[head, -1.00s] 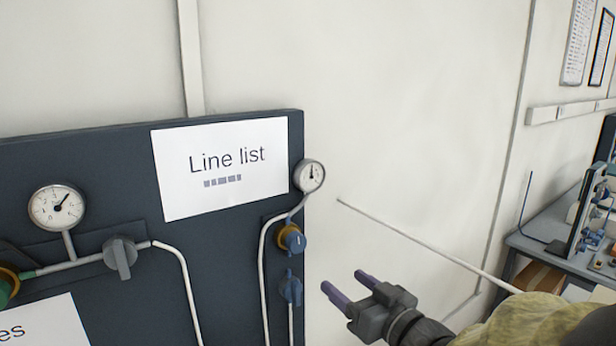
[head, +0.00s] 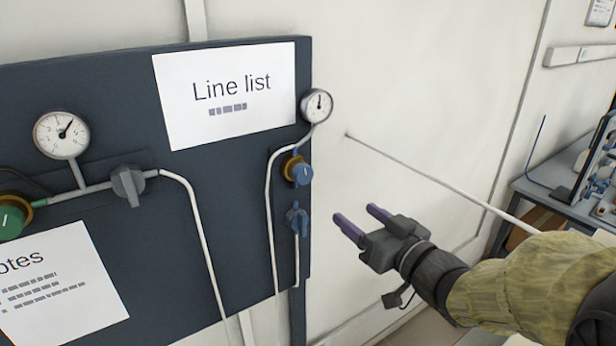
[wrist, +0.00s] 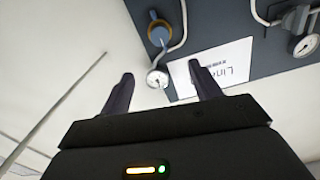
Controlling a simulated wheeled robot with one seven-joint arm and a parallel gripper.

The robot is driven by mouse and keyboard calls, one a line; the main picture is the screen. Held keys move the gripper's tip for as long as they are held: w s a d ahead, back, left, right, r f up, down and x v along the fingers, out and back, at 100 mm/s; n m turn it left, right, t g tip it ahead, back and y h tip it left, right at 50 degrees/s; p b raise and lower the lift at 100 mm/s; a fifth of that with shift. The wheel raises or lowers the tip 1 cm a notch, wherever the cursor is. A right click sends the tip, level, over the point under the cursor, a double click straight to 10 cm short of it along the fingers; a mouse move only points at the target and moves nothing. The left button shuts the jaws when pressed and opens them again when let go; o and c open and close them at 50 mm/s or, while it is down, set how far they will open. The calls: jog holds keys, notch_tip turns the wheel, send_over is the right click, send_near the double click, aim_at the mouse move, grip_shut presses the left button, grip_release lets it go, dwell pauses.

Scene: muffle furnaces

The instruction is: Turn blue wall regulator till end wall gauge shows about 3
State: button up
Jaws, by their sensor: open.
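The blue wall regulator (head: 300,172), a blue knob with a brass collar, sits near the right edge of the dark panel. It also shows at the top of the wrist view (wrist: 158,34). The end wall gauge (head: 317,105) is a small round white dial just above it; its needle points roughly upward, but its numbers are too small to read. It shows in the wrist view (wrist: 157,79) between the fingers. My gripper (head: 362,222) is open and empty, to the right of and below the regulator, apart from it, with its fingers pointing toward the panel.
A blue valve handle (head: 297,218) is just below the regulator. A larger gauge (head: 61,135), a grey handle (head: 128,185) and a green knob (head: 12,217) are on the left. A thin pale rod (head: 430,178) slants across the right. A bench (head: 560,195) stands far right.

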jog(key=p, duration=0.5)
send_near(306, 177)
jog(key=x, duration=0.9)
jog(key=shift+r, duration=0.15)
jog(key=shift+c, duration=0.4)
jog(key=c, duration=0.9)
jog(key=shift+b, duration=0.4)
jog(key=shift+b, duration=0.5)
